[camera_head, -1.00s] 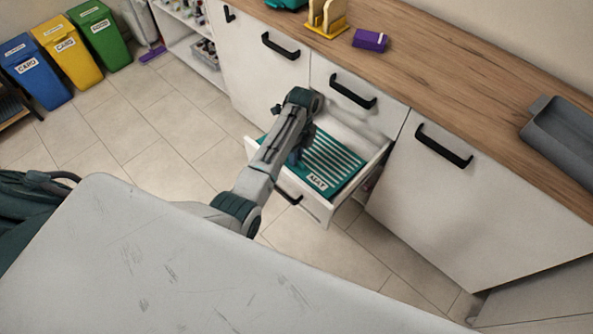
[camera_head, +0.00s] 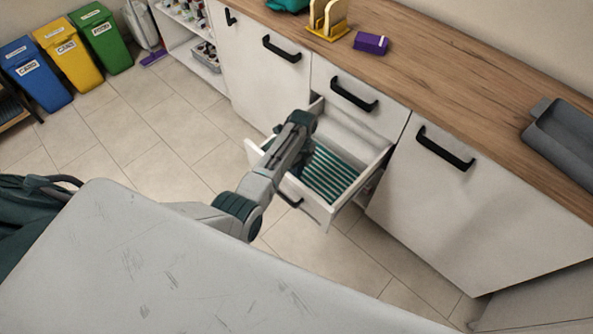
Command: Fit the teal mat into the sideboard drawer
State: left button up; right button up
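The teal striped mat (camera_head: 331,174) lies inside the open sideboard drawer (camera_head: 343,213), low between its walls. Its left part is hidden behind my arm. The drawer is pulled out below a closed upper drawer front. My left gripper (camera_head: 303,158) points down into the drawer at the mat's left side. Its fingers are mostly hidden by my own arm, so I cannot tell whether they are open or shut, or touching the mat. My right gripper is not in view.
On the wooden worktop (camera_head: 430,70) are a purple box (camera_head: 370,43), a yellow rack (camera_head: 328,20) and a grey tray (camera_head: 565,140). A cabinet door (camera_head: 470,215) stands right of the drawer. Blue, yellow and green bins stand far left. The tiled floor before the drawer is clear.

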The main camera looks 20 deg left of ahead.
pick_arm(q)
jog(key=shift+o, duration=1.4)
jog(key=shift+r, duration=0.2)
jog(key=v, duration=1.2)
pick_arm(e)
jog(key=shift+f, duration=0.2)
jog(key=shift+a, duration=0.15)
